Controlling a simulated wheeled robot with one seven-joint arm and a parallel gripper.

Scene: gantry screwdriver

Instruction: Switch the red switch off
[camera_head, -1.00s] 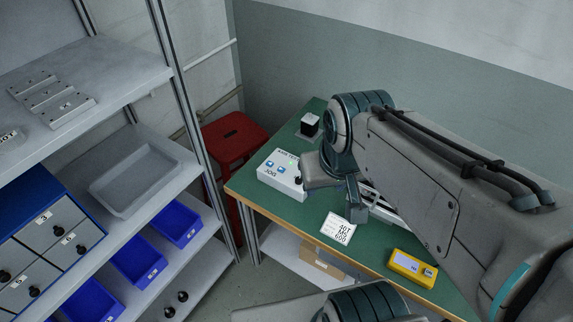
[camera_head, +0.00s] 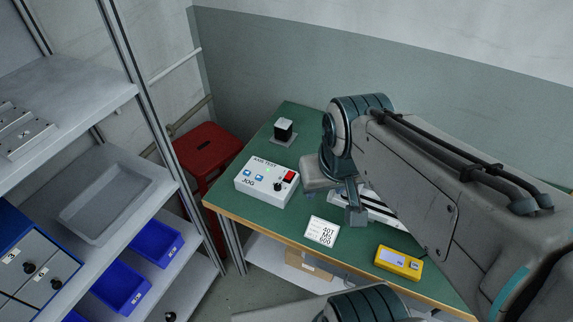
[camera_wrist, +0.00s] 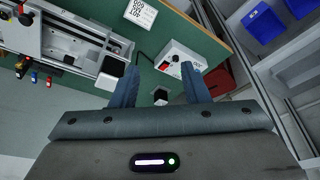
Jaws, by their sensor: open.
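The red switch (camera_head: 289,175) sits on the top right part of a white control box (camera_head: 254,188) labelled "AXIS TEST" and "JOG". A black knob (camera_head: 278,186) is just in front of it. Which way the switch is tipped is too small to tell. My gripper (camera_head: 356,207) is to the right of the box, apart from it, partly hidden by my arm in the head view. In the wrist view my gripper (camera_wrist: 163,78) is open and empty, and the control box (camera_wrist: 180,56) shows beyond and between its fingers.
A black-topped block (camera_head: 283,130) stands behind the box. A white label card (camera_head: 322,231) and a yellow device (camera_head: 399,263) lie at the front of the green table (camera_head: 290,222). A red stool (camera_head: 206,150) and shelving (camera_head: 105,190) stand left. A gantry rail (camera_wrist: 66,45) shows in the wrist view.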

